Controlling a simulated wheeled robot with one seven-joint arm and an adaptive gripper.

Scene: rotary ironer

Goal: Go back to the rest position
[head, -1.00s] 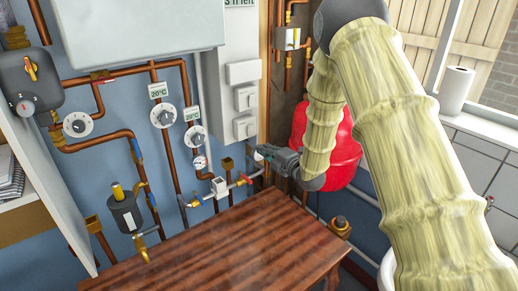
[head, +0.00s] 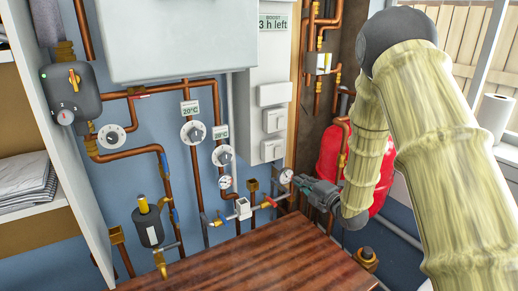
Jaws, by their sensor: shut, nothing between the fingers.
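My gripper (head: 299,182) is at the right of centre, at the end of my arm in its ribbed pale-yellow cover. Its fingers are shut with nothing between them and point left. The fingertips are close to a small round gauge (head: 286,176) on the pipework; I cannot tell whether they touch it.
A wooden tabletop (head: 235,262) lies below the gripper. Copper pipes with dials (head: 193,132) run along the blue wall. A white cabinet (head: 180,40) hangs above. Shelves with folded cloth (head: 25,180) stand at left. A paper roll (head: 494,115) stands by the window.

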